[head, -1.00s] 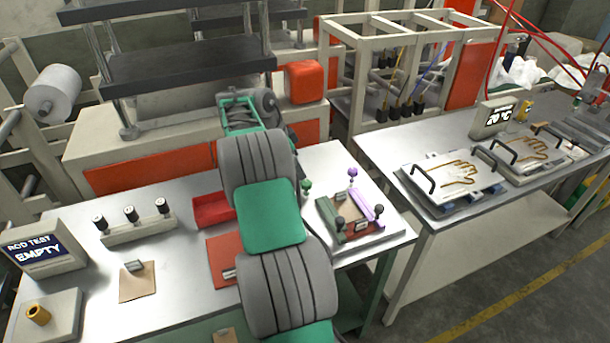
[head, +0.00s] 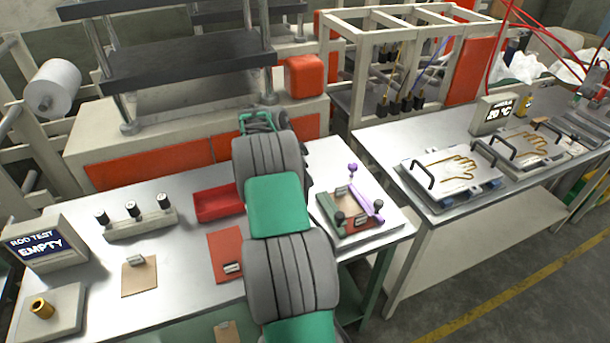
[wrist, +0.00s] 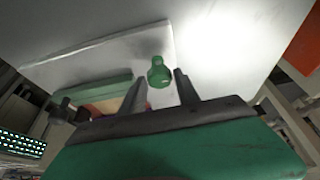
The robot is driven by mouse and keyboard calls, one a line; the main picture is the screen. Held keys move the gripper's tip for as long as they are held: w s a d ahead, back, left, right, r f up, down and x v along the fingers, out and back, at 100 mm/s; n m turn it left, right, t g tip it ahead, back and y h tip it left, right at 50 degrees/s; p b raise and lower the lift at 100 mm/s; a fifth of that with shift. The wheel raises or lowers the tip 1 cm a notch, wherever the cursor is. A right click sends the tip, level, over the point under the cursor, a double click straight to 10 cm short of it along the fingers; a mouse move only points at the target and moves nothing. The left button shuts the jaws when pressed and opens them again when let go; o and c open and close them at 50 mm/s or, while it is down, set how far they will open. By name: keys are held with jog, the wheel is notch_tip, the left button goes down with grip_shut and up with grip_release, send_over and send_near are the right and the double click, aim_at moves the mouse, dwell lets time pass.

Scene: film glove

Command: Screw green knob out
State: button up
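The green knob (wrist: 158,73) shows in the wrist view, upright on its white base plate (wrist: 110,55). My gripper (wrist: 160,78) is open, with one finger on each side of the knob in the picture; I cannot tell whether either finger touches it. In the head view my own arm hides the green knob and my gripper. The fixture there has a green bar (head: 328,212) on the left and a purple bar (head: 366,198) on the right. A purple knob (head: 352,168) stands at its back.
Black knobs (head: 340,217) stand on the fixture's front. A red tray (head: 215,204) and a red mat (head: 224,252) lie left of my arm. A rod test display (head: 40,245) reads EMPTY. A second table with hand-shaped plates (head: 452,172) stands to the right.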

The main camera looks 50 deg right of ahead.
grip_shut()
jog(key=shift+f+n+b, duration=0.1)
jog(key=shift+n+b, duration=0.3)
jog(key=shift+b, duration=0.15)
jog(key=shift+s+f+n+t+h+b, duration=0.1)
jog(key=shift+n+t+h+b, duration=0.25)
jog(key=shift+n+b, duration=0.7)
jog(key=n+t+b, duration=0.1)
jog(key=n+b, duration=0.2)
jog(key=shift+s+t, duration=0.1)
jog(key=shift+t, duration=0.15)
jog(key=n+t+b, duration=0.1)
jog(key=n, duration=0.2)
jog(key=n+t+b, duration=0.1)
jog(key=n+b, duration=0.1)
jog(key=n, duration=0.1)
jog(key=shift+s+n+b, duration=0.2)
jog(key=shift+n+b, duration=0.1)
jog(key=shift+n, duration=0.05)
jog(key=n+t+y, duration=0.1)
jog(key=n, duration=0.1)
jog(key=n+y, duration=0.1)
jog(key=n, duration=0.2)
jog(key=shift+d+t, duration=0.1)
jog(key=shift+t, duration=0.3)
jog(key=shift+n, duration=0.3)
